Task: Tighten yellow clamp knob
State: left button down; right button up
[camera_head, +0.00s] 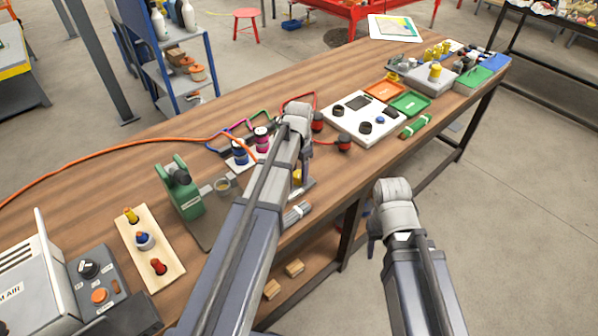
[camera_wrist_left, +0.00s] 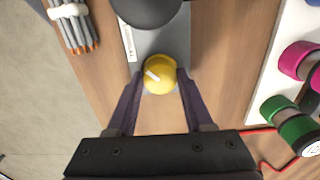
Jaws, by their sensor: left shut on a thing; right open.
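The yellow clamp knob (camera_wrist_left: 160,74), round with a white pointer mark, sits on a grey plate (camera_wrist_left: 172,45) in the left wrist view. My left gripper (camera_wrist_left: 159,82) has a dark finger on each side of the knob and is shut on it. In the head view a little yellow of the knob (camera_head: 297,178) shows beside my left arm, which hides most of that spot. My right gripper (camera_head: 374,222) is off the front edge of the bench, away from the knob; its fingers are mostly hidden behind its wrist, and it holds nothing that I can see.
Pink and green spools (camera_wrist_left: 297,60) stand on a white base close to the knob. A bundle of grey rods (camera_wrist_left: 75,22) lies on the other side. A green clamp stand (camera_head: 180,188) and a white panel (camera_head: 365,117) stand along the wooden bench. Floor in front is clear.

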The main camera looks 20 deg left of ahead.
aim_at(299, 174)
pick_arm(q)
jog(key=shift+c, duration=1.4)
grip_release()
jog(key=shift+r, duration=0.1)
notch_tip(299, 174, up, 8)
jog(key=p, duration=0.8)
jog(key=shift+f, duration=0.2)
jog(key=s+d+n+y, duration=0.1)
jog(key=s+d+n, duration=0.1)
jog(key=s+d, duration=1.4)
jog(key=s, duration=0.3)
